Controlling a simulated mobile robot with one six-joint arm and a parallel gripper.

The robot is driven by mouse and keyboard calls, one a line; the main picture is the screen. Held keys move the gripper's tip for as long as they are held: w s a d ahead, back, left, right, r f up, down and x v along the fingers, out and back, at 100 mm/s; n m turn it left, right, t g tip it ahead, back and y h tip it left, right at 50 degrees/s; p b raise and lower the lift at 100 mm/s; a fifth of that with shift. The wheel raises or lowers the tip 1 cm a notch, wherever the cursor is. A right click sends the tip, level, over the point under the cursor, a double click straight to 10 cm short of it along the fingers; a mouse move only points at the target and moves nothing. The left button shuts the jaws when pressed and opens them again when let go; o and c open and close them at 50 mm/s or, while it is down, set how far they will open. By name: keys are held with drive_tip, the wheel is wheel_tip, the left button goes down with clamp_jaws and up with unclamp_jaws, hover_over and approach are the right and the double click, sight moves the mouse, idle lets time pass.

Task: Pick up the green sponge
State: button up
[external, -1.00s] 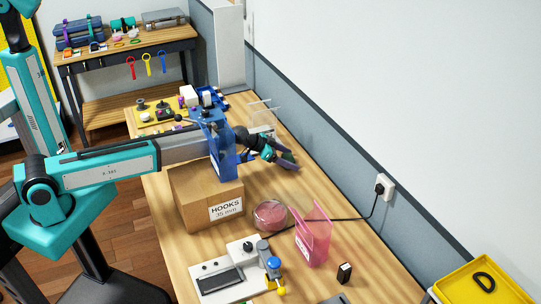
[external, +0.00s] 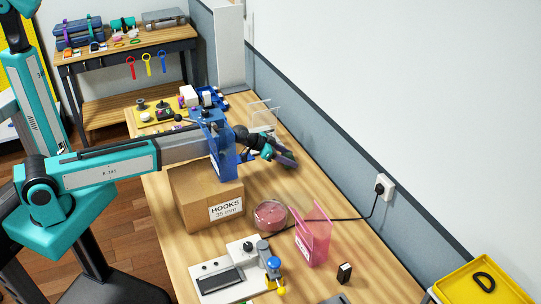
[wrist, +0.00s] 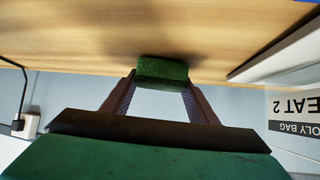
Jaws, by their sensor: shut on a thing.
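The green sponge (wrist: 162,68) is a small dark green block in the wrist view, between the tips of my two fingers. My gripper (wrist: 160,80) is shut on it, with a finger at each end of the block. The wood tabletop lies right behind the sponge; I cannot tell whether the two touch. In the external view my gripper (external: 284,157) is beyond the blue stand, over the wall side of the table. The sponge cannot be made out there.
A cardboard box labelled HOOKS (external: 195,200) stands near my forearm, beside the blue stand (external: 222,150). A round pink dish (external: 270,214) and a pink holder (external: 314,236) are nearer. A cable runs to the wall outlet (external: 385,187). A clear holder (external: 263,114) stands behind my gripper.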

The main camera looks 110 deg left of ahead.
sight(288, 157)
drive_tip(key=shift+r+b, duration=1.45)
drive_tip(key=shift+r, duration=3.4)
